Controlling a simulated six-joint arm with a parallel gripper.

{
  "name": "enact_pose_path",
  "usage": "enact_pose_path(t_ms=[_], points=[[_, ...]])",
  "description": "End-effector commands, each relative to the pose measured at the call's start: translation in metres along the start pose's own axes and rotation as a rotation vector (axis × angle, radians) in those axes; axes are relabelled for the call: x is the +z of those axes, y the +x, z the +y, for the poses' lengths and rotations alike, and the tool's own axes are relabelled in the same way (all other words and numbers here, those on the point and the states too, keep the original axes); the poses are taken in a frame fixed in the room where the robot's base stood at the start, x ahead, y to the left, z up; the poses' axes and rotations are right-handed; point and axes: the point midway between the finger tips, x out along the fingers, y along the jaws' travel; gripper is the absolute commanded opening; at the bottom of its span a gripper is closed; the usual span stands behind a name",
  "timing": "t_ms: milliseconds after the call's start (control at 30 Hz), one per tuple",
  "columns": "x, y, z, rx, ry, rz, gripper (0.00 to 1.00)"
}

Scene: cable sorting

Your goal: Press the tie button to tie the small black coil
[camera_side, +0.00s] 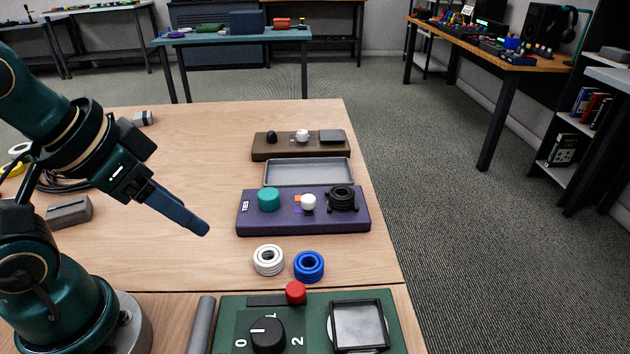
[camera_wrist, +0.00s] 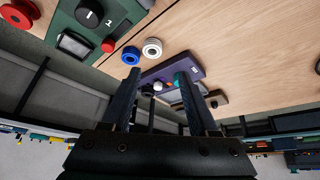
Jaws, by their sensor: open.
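The small black coil (camera_side: 342,199) sits in a holder at the right end of a purple station (camera_side: 270,222). A teal round button (camera_side: 269,199) stands on the station's left part, beside a small label. A white knob (camera_side: 308,202) is between the button and the coil. My gripper (camera_side: 202,227) is open and empty, left of the purple station and apart from it. In the wrist view my gripper's two fingers (camera_wrist: 158,78) are spread, with the station (camera_wrist: 190,68) and the teal button (camera_wrist: 180,78) beyond them.
A white coil (camera_side: 268,260) and a blue coil (camera_side: 309,266) lie in front of the station. A green panel (camera_side: 228,318) has a dial, a red button (camera_side: 296,292) and a framed pad. A grey tray (camera_side: 308,172) and brown box (camera_side: 300,150) stand behind.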

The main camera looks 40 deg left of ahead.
Motion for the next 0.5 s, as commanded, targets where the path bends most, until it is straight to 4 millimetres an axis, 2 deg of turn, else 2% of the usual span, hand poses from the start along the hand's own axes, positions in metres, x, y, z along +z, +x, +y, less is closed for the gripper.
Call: enact_pose_path(t_ms=[33,133,500], points=[[0.0,0.0,0.0,0.0,0.0,0.0,0.37],[0.0,0.0,0.0,0.0,0.0,0.0,0.0],[0.0,0.0,0.0,0.0,0.0,0.0,0.0]])
